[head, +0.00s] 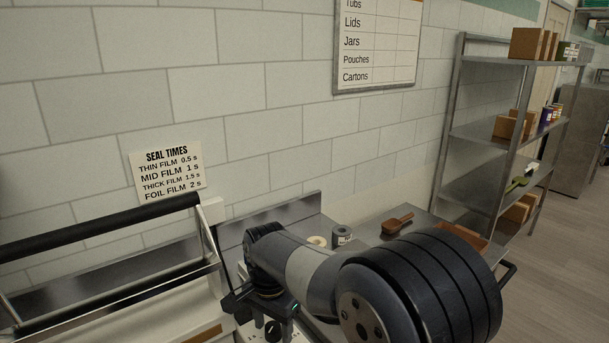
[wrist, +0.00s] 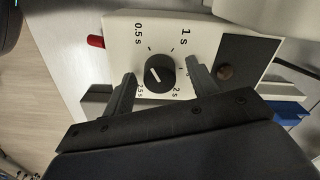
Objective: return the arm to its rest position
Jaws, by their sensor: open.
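My gripper (head: 262,306) is at the lower middle of the head view, at the end of my bent arm. In the wrist view its two fingers (wrist: 160,74) are apart, one on each side of a black dial knob (wrist: 162,80). I cannot tell whether they touch it. Nothing is held. The knob, also in the head view (head: 272,331), sits on a white panel (wrist: 120,33) with time marks around it, among them 0.5 s, 1 s and 2 s. A short white mark shows on the knob; its exact setting is unclear.
A sealer frame with a black bar (head: 100,228) stands at left. Behind my arm are a grey tin (head: 342,236) and a brown scoop (head: 397,223) on the counter. A metal shelf rack (head: 483,133) is at right. A red part (wrist: 96,42) sticks out beside the panel.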

